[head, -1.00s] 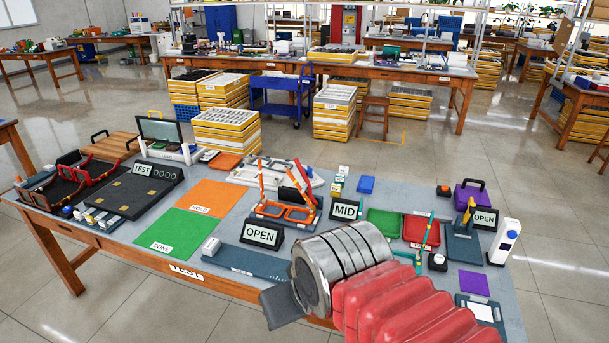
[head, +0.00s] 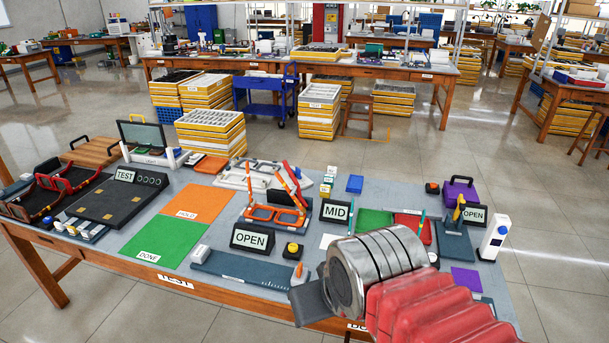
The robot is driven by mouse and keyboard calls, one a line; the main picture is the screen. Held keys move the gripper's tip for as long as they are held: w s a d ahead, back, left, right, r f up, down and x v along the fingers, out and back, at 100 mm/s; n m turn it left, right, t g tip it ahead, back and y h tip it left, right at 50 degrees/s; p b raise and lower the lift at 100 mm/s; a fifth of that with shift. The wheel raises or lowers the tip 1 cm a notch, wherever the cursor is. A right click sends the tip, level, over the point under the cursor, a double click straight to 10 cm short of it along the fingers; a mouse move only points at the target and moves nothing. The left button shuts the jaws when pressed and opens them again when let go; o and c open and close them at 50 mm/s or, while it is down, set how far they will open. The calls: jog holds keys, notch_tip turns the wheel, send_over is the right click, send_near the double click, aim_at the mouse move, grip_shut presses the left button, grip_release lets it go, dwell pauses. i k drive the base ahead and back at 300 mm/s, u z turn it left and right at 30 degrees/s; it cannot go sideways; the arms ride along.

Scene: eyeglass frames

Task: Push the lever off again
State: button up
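A yellow upright handle (head: 460,207) stands on a dark blue base (head: 453,243) at the right of the bench, beside a small OPEN sign (head: 474,216). It looks like a lever, but I cannot tell for sure. A long dark blue base (head: 240,270) with a white block (head: 201,254) at its left end lies at the front edge. My gripper (head: 308,302) shows at lower centre as a dark flat end, apart from the yellow handle. Its fingertips are not clear.
Orange eyeglass frames (head: 275,215) stand on a holder between the larger OPEN sign (head: 252,238) and the MID sign (head: 336,211). A white bottle (head: 493,240) stands at the right edge. The green mat (head: 163,240) and orange mat (head: 198,202) are bare.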

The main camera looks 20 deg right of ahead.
aim_at(297, 188)
jog(key=u, duration=0.05)
jog(key=i, duration=1)
jog(key=z, duration=0.05)
